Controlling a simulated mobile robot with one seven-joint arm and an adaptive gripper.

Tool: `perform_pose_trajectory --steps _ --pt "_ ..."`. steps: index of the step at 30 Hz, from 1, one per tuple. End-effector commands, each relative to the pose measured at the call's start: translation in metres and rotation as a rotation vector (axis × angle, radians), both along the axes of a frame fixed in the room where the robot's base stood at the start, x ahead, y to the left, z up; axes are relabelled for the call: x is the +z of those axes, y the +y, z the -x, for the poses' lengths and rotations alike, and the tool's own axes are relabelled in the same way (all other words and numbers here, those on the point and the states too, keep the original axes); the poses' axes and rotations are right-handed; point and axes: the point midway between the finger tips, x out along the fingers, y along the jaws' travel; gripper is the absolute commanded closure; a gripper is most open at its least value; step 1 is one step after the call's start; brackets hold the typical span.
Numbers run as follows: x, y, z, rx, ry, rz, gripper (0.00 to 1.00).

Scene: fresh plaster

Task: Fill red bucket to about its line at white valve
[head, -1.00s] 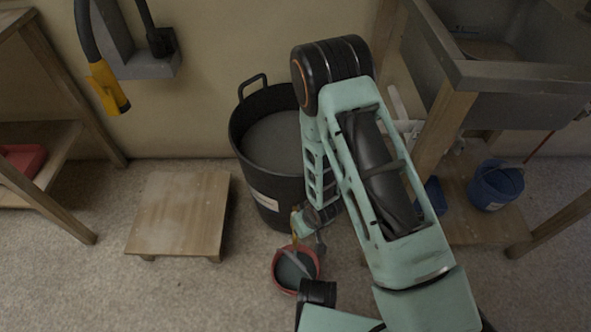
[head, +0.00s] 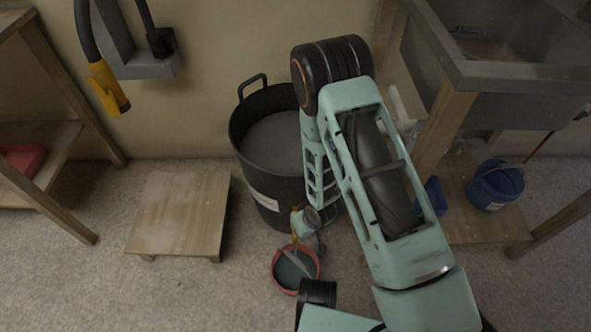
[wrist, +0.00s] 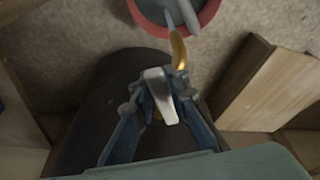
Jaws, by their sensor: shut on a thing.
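The red bucket (head: 276,284) stands on the floor in front of the black tub, with grey material inside. Its near rim (wrist: 143,20) shows at the top of the wrist view. A narrow grey strip crosses its opening; I cannot tell whether it is a stream or part of the bucket. The white valve (wrist: 158,90) is low on the tub, with a brass-coloured spout (wrist: 178,48) pointing towards the bucket. My gripper (wrist: 163,101) is shut on the valve's white lever. In the head view my gripper (head: 307,220) is partly hidden by my arm. The bucket's fill line is not visible.
The black tub (head: 250,165) holds grey material. A low wooden platform (head: 178,215) stands to its left. A blue bucket (head: 494,188) sits on a wooden shelf under the sink (head: 480,75) at right. A yellow-handled hose (head: 107,88) hangs on the wall. The front-left floor is clear.

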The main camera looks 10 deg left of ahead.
Motion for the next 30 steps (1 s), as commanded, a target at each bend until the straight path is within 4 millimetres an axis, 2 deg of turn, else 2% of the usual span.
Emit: perform_pose_trajectory --steps 13,30 --pt "0.000 -0.002 -0.003 0.030 -0.001 0.001 1.00" --pt "0.004 -0.014 -0.031 0.589 -0.007 -0.004 1.00"
